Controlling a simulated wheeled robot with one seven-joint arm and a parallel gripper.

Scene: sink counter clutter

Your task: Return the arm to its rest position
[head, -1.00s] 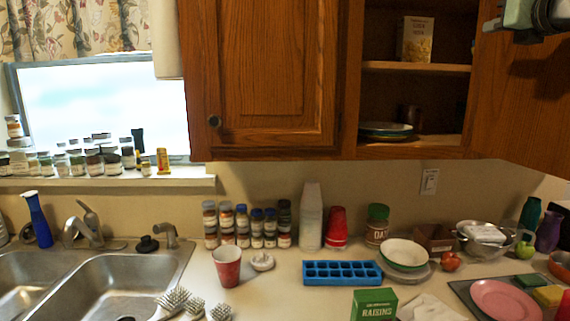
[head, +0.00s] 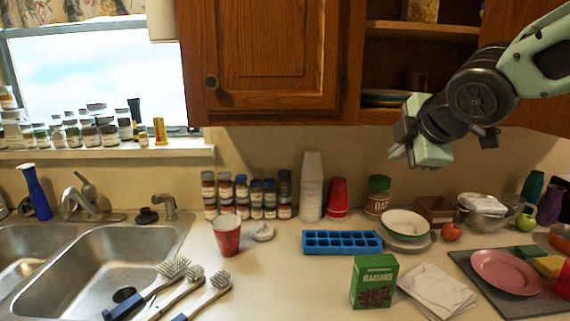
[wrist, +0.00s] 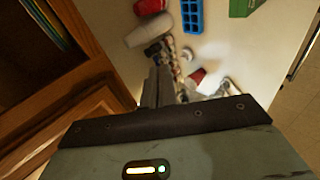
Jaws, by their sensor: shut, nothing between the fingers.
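My gripper (head: 402,155) shows in the head view at the upper right, in the air in front of the open cupboard (head: 420,75). Its fingers point down and to the left, above the counter. It is shut and holds nothing. In the wrist view the fingers (wrist: 158,85) lie close together, and the counter shows beyond them. My arm enters from the upper right of the head view.
The cupboard door (head: 540,60) stands open behind my arm. Below are an oats jar (head: 377,197), stacked bowls (head: 405,225), a blue ice tray (head: 342,243), a raisins box (head: 374,281) and white cups (head: 312,185). A double sink (head: 80,270) lies left.

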